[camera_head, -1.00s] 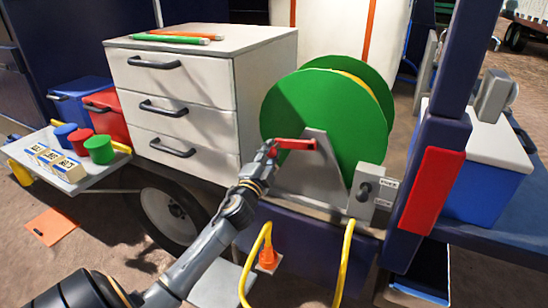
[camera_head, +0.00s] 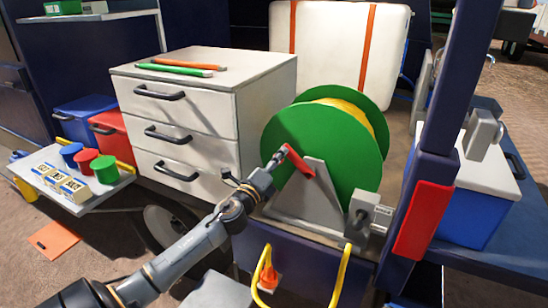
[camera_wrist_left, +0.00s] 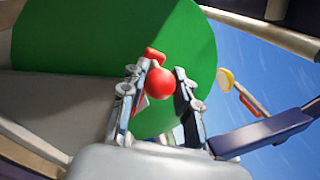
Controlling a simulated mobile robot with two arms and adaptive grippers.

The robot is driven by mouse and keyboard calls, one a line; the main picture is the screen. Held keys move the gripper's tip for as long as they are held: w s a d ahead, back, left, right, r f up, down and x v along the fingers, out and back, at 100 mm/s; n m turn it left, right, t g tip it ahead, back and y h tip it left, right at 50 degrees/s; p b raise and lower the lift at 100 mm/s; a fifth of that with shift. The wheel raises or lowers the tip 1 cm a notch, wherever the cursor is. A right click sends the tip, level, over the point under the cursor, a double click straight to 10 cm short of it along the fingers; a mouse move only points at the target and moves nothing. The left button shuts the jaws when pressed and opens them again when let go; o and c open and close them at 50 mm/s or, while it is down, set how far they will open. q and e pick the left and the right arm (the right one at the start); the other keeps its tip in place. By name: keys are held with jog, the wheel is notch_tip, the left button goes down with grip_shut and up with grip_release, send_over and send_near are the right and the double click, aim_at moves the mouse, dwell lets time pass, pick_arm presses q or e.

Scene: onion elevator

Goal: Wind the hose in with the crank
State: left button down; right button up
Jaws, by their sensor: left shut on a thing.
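The green hose reel (camera_head: 322,146) stands on the vehicle's deck in a grey bracket (camera_head: 312,203), with yellow hose (camera_head: 352,108) wound between its discs. The red crank (camera_head: 298,160) is on the reel's near face and points up and left from the hub. My left gripper (camera_head: 276,160) is at the crank's outer end, shut on its handle. In the left wrist view the red ball-shaped knob of the crank handle (camera_wrist_left: 160,84) sits between the two fingers. My right gripper does not show.
A white drawer cabinet (camera_head: 205,105) with two pencil-like sticks on top stands left of the reel. A grey box with a lever (camera_head: 366,214) is right of the bracket. A blue post with a red panel (camera_head: 424,220) stands further right.

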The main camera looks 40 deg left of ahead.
pick_arm(q)
jog(key=shift+w+d+r+m+h+p, duration=0.1)
jog(key=shift+d+r+m+h+p, duration=0.2)
jog(key=shift+d+r+m+p, duration=0.5)
jog(key=shift+a+f+m, duration=0.15)
jog(key=shift+a+m, duration=0.05)
jog(key=shift+m, duration=0.1)
jog(key=c, duration=1)
grip_release()
jog(key=shift+d, duration=0.1)
jog(key=shift+f, duration=0.1)
jog(key=shift+s+f, duration=0.1)
jog(key=shift+s, duration=0.15)
jog(key=v, duration=1.1)
jog(key=shift+s, duration=0.25)
